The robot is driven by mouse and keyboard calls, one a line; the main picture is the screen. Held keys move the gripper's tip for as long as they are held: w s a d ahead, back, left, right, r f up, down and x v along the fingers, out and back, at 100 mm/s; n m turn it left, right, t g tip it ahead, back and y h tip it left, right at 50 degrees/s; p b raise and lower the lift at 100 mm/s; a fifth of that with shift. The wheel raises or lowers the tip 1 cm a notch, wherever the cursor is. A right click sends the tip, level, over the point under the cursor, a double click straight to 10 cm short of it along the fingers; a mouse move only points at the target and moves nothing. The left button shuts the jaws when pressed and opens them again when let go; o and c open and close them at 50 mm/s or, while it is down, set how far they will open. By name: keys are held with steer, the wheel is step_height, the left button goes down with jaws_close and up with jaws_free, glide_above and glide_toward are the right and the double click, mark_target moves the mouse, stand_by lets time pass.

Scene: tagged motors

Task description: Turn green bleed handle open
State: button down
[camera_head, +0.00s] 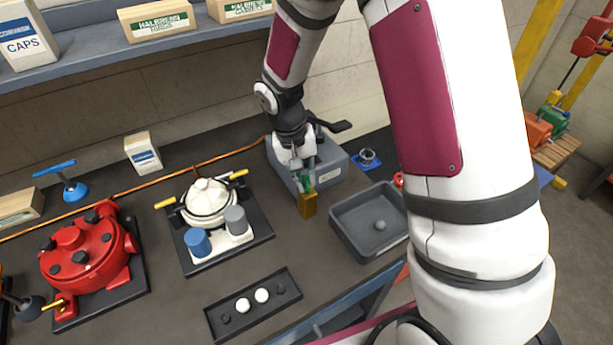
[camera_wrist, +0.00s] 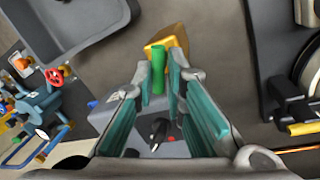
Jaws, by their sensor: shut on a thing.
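The green bleed handle (camera_wrist: 157,74) is a short green cylinder, seen in the wrist view between my fingertips. In the head view the green handle (camera_head: 307,184) shows small, just below my fingers. My gripper (camera_head: 302,170) is shut on the handle and points down at the front of a grey box (camera_head: 334,172). A yellow-brown block (camera_head: 307,205) sits just beyond the handle; the wrist view also shows it (camera_wrist: 170,42) past the fingertips. How the handle joins the block is hard to tell, as my fingers partly cover it.
A grey tray (camera_head: 349,233) with a ball lies right of the block. A white motor (camera_head: 208,202) on a black base stands left, beside a red motor (camera_head: 88,250). A black tray (camera_head: 253,305) with several balls is in front. Bare bench lies between them.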

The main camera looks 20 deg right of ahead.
steer(key=n+t+p, duration=0.1)
steer(key=n, duration=0.3)
steer(key=shift+s+n, duration=0.1)
steer(key=shift+n, duration=0.3)
stand_by(0.4)
steer(key=c, duration=1.7)
jaws_free()
steer(key=shift+o, duration=0.2)
steer(key=shift+a, duration=0.1)
step_height(320, 180, up, 12)
steer(key=a, duration=0.2)
steer(key=shift+s, duration=0.2)
steer(key=shift+a, duration=0.1)
